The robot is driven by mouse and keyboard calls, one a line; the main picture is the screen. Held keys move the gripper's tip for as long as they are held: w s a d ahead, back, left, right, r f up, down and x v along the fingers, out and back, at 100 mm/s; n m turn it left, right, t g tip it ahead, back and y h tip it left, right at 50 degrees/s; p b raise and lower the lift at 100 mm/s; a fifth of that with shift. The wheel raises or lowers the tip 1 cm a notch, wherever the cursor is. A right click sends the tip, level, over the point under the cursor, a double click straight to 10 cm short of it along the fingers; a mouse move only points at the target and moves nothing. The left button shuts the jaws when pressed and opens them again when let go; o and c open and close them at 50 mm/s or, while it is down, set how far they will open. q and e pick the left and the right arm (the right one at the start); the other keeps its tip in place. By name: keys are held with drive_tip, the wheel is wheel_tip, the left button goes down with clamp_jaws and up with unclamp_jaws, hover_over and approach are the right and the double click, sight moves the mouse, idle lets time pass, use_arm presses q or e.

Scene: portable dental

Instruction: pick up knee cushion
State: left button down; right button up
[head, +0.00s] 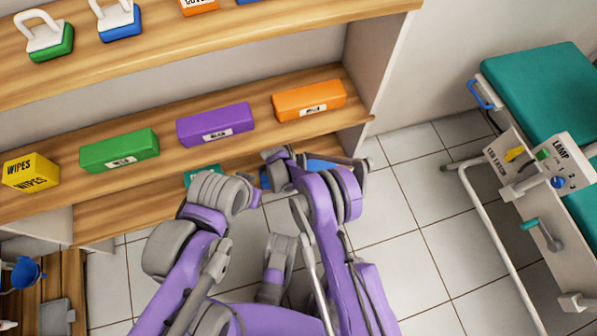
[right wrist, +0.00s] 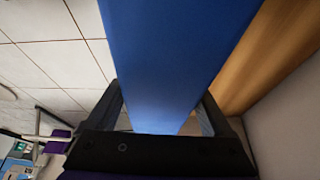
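A long blue block (right wrist: 170,60), which I take to be the knee cushion, runs up the middle of the right wrist view. My right gripper (right wrist: 163,100) has a finger on each side of its near end. Whether the fingers press on it cannot be told. In the head view, parts of a blue thing (head: 322,164) show beside my right arm's end, below the shelf with the coloured boxes; most of it is hidden by the arm. My left arm is folded at the lower left, and its gripper cannot be made out.
Green (head: 120,151), purple (head: 216,124) and orange (head: 310,101) boxes and yellow wipes (head: 31,171) stand on the shelf (head: 255,134). A teal item (head: 203,175) lies lower, partly hidden. A teal-topped treatment couch (head: 545,85) stands right; tiled floor between is clear.

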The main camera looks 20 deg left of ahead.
drive_tip(key=c, duration=0.8)
drive_tip(key=shift+r, duration=0.15)
